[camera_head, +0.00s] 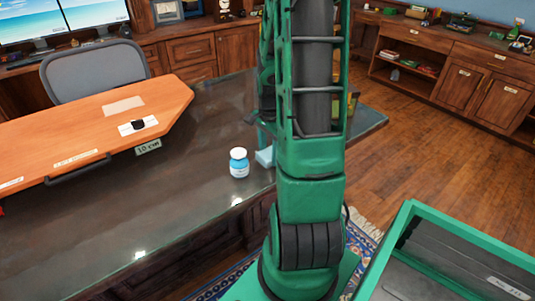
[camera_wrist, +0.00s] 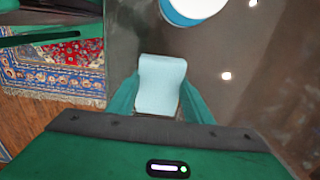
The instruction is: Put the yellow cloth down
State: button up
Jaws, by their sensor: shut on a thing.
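No yellow cloth shows in either view. My gripper (camera_wrist: 158,104) is shut on a pale blue, soft-edged block-like thing (camera_wrist: 161,82), with a green finger on each side of it. In the head view the pale blue thing (camera_head: 264,157) shows partly, at the left of my green arm, which hides the rest. It is over the dark desk top (camera_head: 110,205) near its front edge. I cannot tell whether it touches the desk.
A white-capped bottle with a blue label (camera_head: 239,163) stands close left of the held thing; it also shows in the wrist view (camera_wrist: 190,10). An orange board (camera_head: 75,135) lies farther left. Bare desk lies in front of the board. A green-rimmed bin (camera_head: 455,237) is at lower right.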

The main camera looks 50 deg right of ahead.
aim_at(269, 153)
jog(key=shift+f, duration=0.2)
jog(key=shift+f, duration=0.25)
jog(key=o, duration=1.4)
jog(key=shift+s+a+f, duration=0.1)
jog(key=shift+s, duration=0.15)
jog(key=shift+s+f, duration=0.1)
notch_tip(269, 153, up, 12)
jog(key=s+a+r+n, duration=0.2)
jog(key=s+a+n, duration=0.4)
jog(key=a+n, duration=0.1)
jog(key=s+a+r+n, duration=0.3)
jog(key=s+a+n, duration=0.4)
jog(key=a, duration=0.1)
jog(key=shift+s+a+r, duration=0.15)
jog(key=shift+a+r, duration=0.15)
jog(key=shift+r, duration=0.05)
